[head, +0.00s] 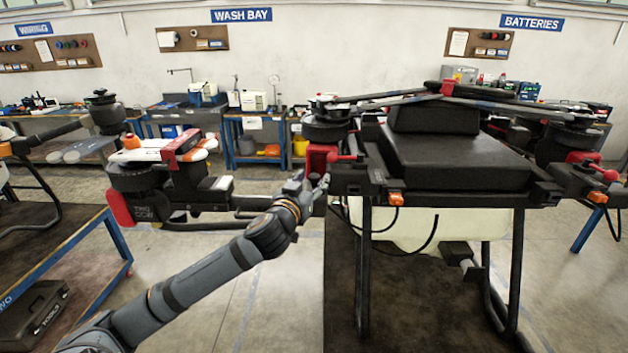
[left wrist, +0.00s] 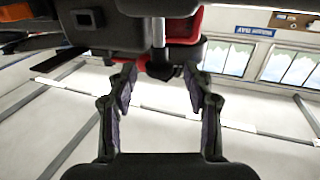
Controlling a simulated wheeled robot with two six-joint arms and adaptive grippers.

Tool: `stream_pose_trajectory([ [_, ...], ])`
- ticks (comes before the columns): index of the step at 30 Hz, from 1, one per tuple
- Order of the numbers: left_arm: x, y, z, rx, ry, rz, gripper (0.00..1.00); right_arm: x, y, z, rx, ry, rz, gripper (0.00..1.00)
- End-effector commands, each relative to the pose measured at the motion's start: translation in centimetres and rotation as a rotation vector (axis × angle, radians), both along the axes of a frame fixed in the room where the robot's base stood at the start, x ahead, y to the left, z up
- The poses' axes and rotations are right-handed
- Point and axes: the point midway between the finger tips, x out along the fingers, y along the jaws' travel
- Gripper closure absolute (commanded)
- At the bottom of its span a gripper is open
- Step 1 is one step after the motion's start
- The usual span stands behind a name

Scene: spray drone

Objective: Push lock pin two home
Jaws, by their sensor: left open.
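A large black spray drone (head: 455,160) stands on its legs at the right of the head view. A red lock pin handle (head: 346,157) sits at its left arm joint; I cannot tell which pin number it is. My left gripper (head: 320,186) is at this joint, just below and left of the red handle. In the left wrist view my left gripper (left wrist: 160,82) is open, with its fingers apart. A dark knob (left wrist: 162,70) hangs just beyond the fingertips, with a red part (left wrist: 184,26) behind it. No contact is clear. My right gripper is in neither view.
Another red handle (head: 602,172) is at the drone's right side. A blue-edged bench (head: 112,245) stands at the left. Open floor lies between.

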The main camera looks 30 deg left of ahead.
Motion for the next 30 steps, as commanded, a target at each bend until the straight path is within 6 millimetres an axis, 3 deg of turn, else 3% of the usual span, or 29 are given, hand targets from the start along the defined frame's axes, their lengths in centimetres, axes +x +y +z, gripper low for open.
stream_pose_trajectory([
  [6, 1.8, 0.6, 0.1, -0.002, 0.001, 0.003, 0.49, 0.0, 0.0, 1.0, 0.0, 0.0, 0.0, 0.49],
  [17, 2.2, 0.6, -0.1, 0.003, 0.003, 0.002, 0.49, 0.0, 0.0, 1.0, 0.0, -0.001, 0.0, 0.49],
  [28, 2.2, 0.6, -0.1, 0.002, 0.003, 0.002, 0.98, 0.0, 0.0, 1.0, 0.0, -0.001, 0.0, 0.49],
  [30, 2.2, 0.6, -0.1, 0.002, 0.003, 0.002, 1.0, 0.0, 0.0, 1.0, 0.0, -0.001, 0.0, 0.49],
])
